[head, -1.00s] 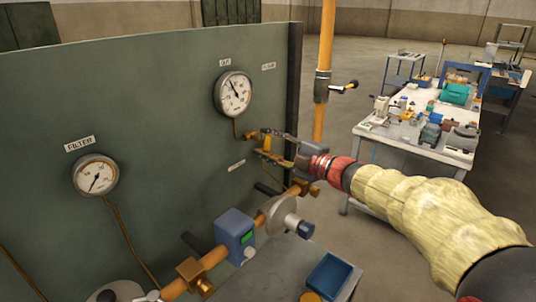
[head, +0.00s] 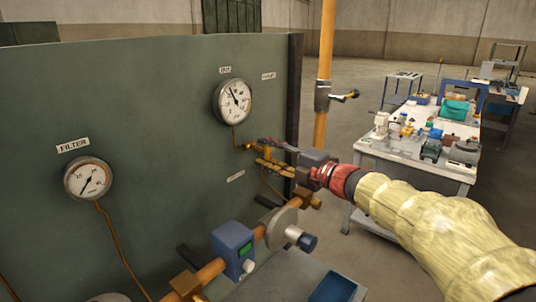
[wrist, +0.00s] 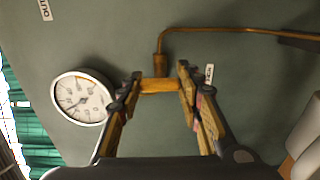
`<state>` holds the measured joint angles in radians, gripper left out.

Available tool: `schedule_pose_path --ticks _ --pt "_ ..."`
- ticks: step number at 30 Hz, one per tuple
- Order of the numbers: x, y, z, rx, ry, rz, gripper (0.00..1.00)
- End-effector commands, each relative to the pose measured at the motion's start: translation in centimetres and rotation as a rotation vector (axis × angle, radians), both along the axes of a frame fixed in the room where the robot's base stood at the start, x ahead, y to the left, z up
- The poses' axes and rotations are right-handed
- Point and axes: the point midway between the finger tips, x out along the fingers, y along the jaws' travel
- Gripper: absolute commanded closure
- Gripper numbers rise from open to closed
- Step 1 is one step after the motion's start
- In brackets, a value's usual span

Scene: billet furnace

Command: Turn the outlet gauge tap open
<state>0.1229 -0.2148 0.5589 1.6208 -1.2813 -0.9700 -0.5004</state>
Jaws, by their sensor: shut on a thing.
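The outlet gauge (head: 233,101) is a round white dial on the green panel under an "OUT" label, and it also shows in the wrist view (wrist: 83,98). A thin copper pipe runs down from it to the small brass outlet gauge tap (head: 247,146). My gripper (head: 259,154) reaches in from the right at the tap. In the wrist view my gripper (wrist: 158,80) has one finger at each end of a short brass piece of the tap (wrist: 158,85), shut on it. The fingers partly hide the tap in the head view, so its handle angle is unclear.
The filter gauge (head: 88,179) is at the left of the panel. Below my gripper runs an orange pipe with a blue meter box (head: 234,248) and a grey round regulator (head: 283,229). A vertical orange pipe (head: 325,60) stands right of the panel. A cluttered workbench (head: 410,155) is behind.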

Motion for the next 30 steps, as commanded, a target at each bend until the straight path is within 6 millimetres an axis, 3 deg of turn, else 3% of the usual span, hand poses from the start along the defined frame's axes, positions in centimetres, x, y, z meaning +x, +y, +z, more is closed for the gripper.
schedule_pose_path --ticks 3,4,14,23,30 --pt "0.0 0.0 -0.2 -0.002 0.002 0.001 0.90" --pt "0.0 0.0 -0.2 -0.002 0.002 0.001 0.64" --pt "0.0 0.0 -0.1 0.000 0.001 0.000 0.45" --pt "-0.1 -0.1 0.0 0.001 0.001 0.000 0.45" --pt "-1.9 -2.1 0.0 0.000 0.000 -0.004 0.45"
